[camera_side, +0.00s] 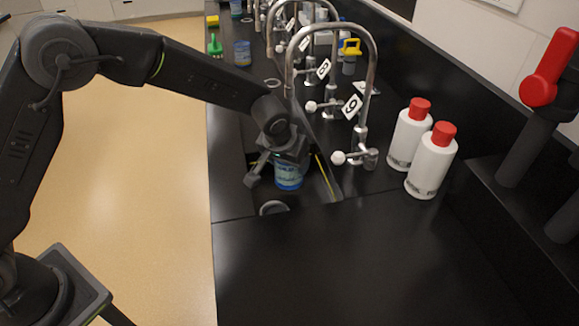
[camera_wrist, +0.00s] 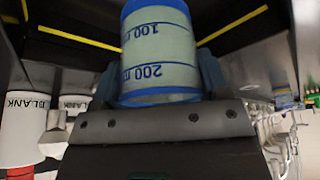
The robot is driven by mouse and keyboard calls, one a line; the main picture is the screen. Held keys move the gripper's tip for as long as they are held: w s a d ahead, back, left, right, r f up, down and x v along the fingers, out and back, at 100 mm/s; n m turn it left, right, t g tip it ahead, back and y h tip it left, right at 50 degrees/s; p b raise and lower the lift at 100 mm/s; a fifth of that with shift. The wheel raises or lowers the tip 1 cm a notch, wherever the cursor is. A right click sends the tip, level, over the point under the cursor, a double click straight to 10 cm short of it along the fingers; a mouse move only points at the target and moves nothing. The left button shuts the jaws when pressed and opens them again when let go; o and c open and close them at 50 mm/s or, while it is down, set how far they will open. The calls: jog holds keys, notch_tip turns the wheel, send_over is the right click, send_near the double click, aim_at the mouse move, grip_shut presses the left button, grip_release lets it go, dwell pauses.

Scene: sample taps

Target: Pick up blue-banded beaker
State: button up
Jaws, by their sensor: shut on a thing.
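The blue-banded beaker (camera_side: 289,176) is between the fingers of my gripper (camera_side: 272,172), over the dark sink basin (camera_side: 325,180) in the side view. In the wrist view the beaker (camera_wrist: 160,52) fills the top middle, with blue bands and printed marks 100 and 200 that appear upside down. My gripper (camera_wrist: 158,85) is shut on it, one finger on each side. In the side view, the beaker's lower part shows below my gripper. I cannot tell whether its base touches the basin floor.
A tall tap marked 9 (camera_side: 361,135) stands right of the basin, with more taps behind it. Two white bottles with red caps (camera_side: 432,162) stand further right. Another blue-marked beaker (camera_side: 242,53) and a green brush (camera_side: 215,47) sit far back. The front counter (camera_side: 330,260) is clear.

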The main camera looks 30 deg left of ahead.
jog(key=s+a+r, duration=0.2)
jog(key=a+r, duration=0.4)
jog(key=a, duration=0.5)
jog(key=shift+r, duration=0.35)
